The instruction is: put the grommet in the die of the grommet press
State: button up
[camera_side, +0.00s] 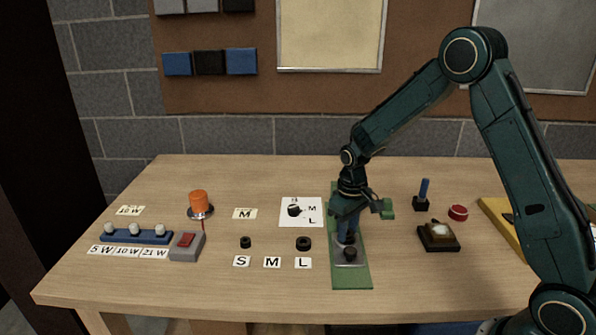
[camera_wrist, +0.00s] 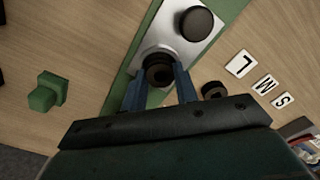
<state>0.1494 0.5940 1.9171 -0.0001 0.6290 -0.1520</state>
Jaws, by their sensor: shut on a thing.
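The grommet press has a long green base (camera_side: 352,278) with a metal plate (camera_side: 344,261), also seen in the wrist view (camera_wrist: 172,36). A black round post (camera_side: 350,253) stands on the plate, and shows large in the wrist view (camera_wrist: 196,24). My gripper (camera_side: 346,238) points down over the plate, behind that post. In the wrist view its blue fingers (camera_wrist: 160,76) are shut on a dark ring-shaped grommet (camera_wrist: 159,69), at the plate's near end. The die is hidden under it. I cannot tell whether the grommet touches the die.
A small grommet (camera_side: 245,242) and a larger one (camera_side: 304,243) lie behind the S, M and L cards (camera_side: 272,262). No grommet lies behind M. A white sheet (camera_side: 288,221) is left of the press. A dark box (camera_side: 438,238) and red button (camera_side: 458,212) stand to the right.

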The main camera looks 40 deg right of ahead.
aim_at(348, 233)
jog(key=shift+f, duration=0.5)
jog(key=o, duration=1)
jog(key=shift+s, duration=0.1)
jog(key=shift+o, duration=0.2)
jog(key=shift+a, duration=0.1)
notch_tip(348, 233, up, 13)
jog(key=shift+r, duration=0.2)
